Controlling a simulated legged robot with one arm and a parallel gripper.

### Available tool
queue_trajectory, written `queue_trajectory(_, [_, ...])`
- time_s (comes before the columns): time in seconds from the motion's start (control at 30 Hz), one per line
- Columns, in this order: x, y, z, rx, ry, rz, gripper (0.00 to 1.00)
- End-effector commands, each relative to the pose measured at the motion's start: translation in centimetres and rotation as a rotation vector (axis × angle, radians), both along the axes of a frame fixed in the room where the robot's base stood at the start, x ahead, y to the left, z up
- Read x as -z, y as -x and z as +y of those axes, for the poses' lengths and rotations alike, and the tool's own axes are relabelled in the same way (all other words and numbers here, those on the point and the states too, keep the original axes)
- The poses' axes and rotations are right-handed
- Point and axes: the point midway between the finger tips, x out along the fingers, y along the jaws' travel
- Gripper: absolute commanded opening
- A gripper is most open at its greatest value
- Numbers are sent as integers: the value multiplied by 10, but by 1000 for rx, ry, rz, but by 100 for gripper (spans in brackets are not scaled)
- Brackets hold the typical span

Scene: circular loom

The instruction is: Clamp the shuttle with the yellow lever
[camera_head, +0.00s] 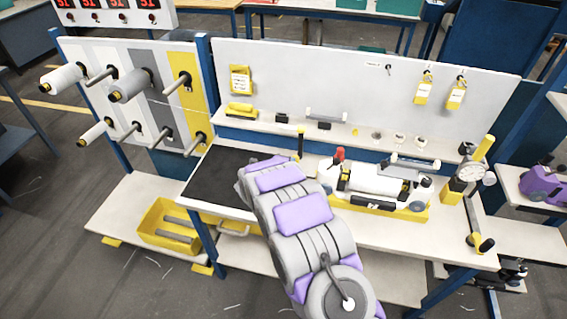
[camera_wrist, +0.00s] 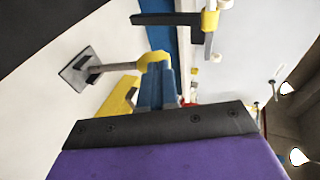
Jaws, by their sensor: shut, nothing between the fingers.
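The shuttle (camera_head: 375,183), a pale body with a white roll, lies on a yellow-edged base (camera_head: 385,206) on the bench, right of my arm. In the head view a small dark post with a yellow top (camera_head: 300,133) stands behind my arm; I cannot tell if it is the yellow lever. In the wrist view a yellow end (camera_wrist: 152,60) on a grey rod with a square plate lies at the tips of my gripper (camera_wrist: 157,75). The blue fingers are shut and hold nothing; contact with the yellow end is unclear. The head view hides the gripper behind my arm.
A dial gauge (camera_head: 470,173) with a yellow handle stands right of the shuttle. A dark mat (camera_head: 225,178) covers the bench's left part. A rear shelf (camera_head: 350,138) holds small parts. Pegs with spools (camera_head: 128,85) stick out at the left.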

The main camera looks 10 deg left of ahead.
Motion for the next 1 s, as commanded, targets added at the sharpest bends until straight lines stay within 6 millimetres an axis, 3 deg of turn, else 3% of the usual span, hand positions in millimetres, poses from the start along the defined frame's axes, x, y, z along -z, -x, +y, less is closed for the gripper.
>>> queue_trajectory(0.37, [-4,-19,-26,3,-16,0,0])
queue_trajectory(1.0, [2,-25,-12,-2,-2,0,0])
